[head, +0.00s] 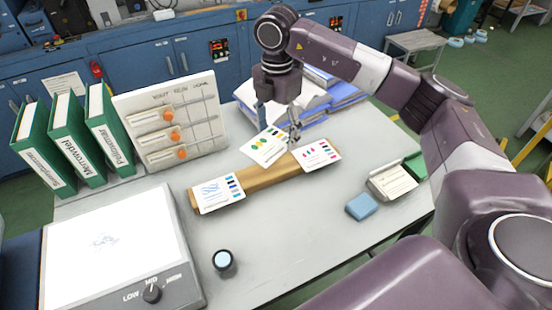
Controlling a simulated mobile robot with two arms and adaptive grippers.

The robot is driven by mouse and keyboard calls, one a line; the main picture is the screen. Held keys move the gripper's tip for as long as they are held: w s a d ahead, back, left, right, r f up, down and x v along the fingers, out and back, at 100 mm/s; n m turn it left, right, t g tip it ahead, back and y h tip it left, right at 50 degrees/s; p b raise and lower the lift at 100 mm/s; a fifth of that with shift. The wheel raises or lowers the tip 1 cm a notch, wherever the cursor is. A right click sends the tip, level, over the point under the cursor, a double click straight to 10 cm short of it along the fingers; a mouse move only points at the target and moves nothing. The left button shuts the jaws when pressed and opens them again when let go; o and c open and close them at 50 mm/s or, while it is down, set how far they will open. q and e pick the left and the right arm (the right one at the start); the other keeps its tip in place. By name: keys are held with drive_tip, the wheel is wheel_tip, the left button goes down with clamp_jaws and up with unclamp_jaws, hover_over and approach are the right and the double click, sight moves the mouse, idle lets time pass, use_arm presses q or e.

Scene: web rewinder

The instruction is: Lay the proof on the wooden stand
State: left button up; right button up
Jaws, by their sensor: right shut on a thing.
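My right gripper (294,138) is shut on a white proof card (263,148) with green and yellow blobs and a column of small colour patches. It grips the card near its right edge, and the card is tilted above or against the back of the wooden stand (262,183); I cannot tell whether they touch. The stand is a long light-brown bar lying slantwise on the grey table. A proof with blue lines (218,194) leans on its left end, and one with pink marks (317,154) on its right end. My left gripper is not in view.
A light box (110,245) with a knob fills the front left. A small dark jar (223,262) stands in front of the stand. Green binders (68,140) and a slotted board (165,120) stand behind left. A blue block (361,206) and card box (391,182) lie right.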

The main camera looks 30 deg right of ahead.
sight(277, 167)
wheel_tip(277, 167, down, 10)
drive_tip(key=shift+f+p, duration=0.1)
drive_tip(key=shift+p, duration=0.85)
drive_tip(key=shift+f, duration=0.25)
drive_tip(key=shift+f, duration=0.2)
drive_tip(key=o, duration=0.9)
drive_tip(key=shift+o, duration=0.2)
drive_tip(key=shift+r, duration=0.15)
